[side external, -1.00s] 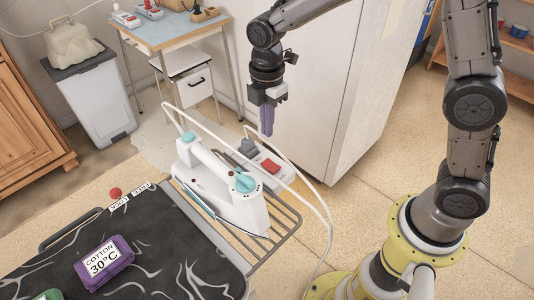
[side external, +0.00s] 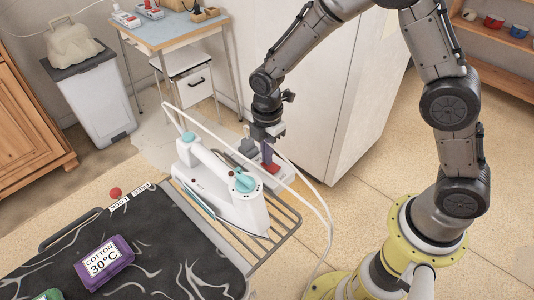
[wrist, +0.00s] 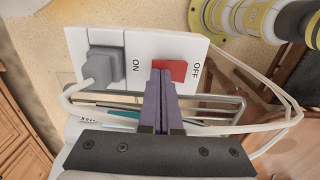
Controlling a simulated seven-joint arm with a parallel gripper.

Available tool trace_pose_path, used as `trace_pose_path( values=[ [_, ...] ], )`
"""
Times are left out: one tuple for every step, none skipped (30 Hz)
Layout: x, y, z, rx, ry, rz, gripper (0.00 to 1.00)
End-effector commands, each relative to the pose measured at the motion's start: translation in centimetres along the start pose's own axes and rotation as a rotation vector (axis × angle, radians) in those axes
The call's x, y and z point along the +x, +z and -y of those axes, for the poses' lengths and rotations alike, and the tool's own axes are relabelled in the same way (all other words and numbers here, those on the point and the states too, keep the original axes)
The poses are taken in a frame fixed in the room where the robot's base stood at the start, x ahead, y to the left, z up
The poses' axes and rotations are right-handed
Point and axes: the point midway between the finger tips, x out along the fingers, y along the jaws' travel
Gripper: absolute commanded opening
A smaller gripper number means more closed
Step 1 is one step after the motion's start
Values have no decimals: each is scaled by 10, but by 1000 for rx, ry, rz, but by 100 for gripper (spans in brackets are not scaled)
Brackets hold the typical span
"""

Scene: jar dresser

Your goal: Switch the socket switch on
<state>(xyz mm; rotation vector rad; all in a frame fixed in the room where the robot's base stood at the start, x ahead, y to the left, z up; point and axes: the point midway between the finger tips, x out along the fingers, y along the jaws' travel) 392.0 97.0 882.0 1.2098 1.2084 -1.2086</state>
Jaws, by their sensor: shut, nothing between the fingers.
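The white socket block (side external: 284,176) lies at the rack end of the ironing board, behind the white iron (side external: 232,200). In the wrist view the socket block (wrist: 150,45) carries a grey plug (wrist: 104,60) and a red rocker switch (wrist: 178,70). ON is printed on the plug side of the switch and OFF on the far side. My gripper (side external: 268,164) is shut and empty, pointing down at the switch. In the wrist view its purple fingertips (wrist: 162,72) overlap the switch's ON-side end. I cannot tell whether they touch it. The fingers hide part of the switch.
The iron stands close to the left of my gripper. A white cord (side external: 312,190) loops past the block. The wire rack (side external: 285,222) lies under the iron. A white cabinet (side external: 335,100) stands behind. A purple COTTON block (side external: 105,262) sits on the board.

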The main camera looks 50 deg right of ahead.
Motion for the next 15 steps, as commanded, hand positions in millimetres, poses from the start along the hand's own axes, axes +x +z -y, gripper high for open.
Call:
trace_pose_path(
  values=[
    [0, 0, 0, 0, 0, 0, 0],
    [1, 0, 0, 0, 0, 0, 0],
    [3, 0, -1, 0, -1, 0, 0],
    [5, 0, -2, 0, -2, 0, 0],
    [4, 0, -1, 0, -1, 0, 0],
    [4, 0, -1, 0, -1, 0, 0],
    [4, 0, -1, 0, -2, 0, 0],
    [4, 0, -1, 0, -2, 0, 0],
    [4, 0, -1, 0, -3, 1, 0],
    [5, 0, -1, 0, -3, 1, 0],
    [5, 0, 0, 0, -4, 1, 0],
    [5, 0, 0, 0, -4, 1, 0],
    [5, 0, 1, 0, -5, 1, 0],
    [5, 0, 2, 0, -5, 1, 0],
    [5, 0, 3, 0, -6, 1, 0]
  ],
)
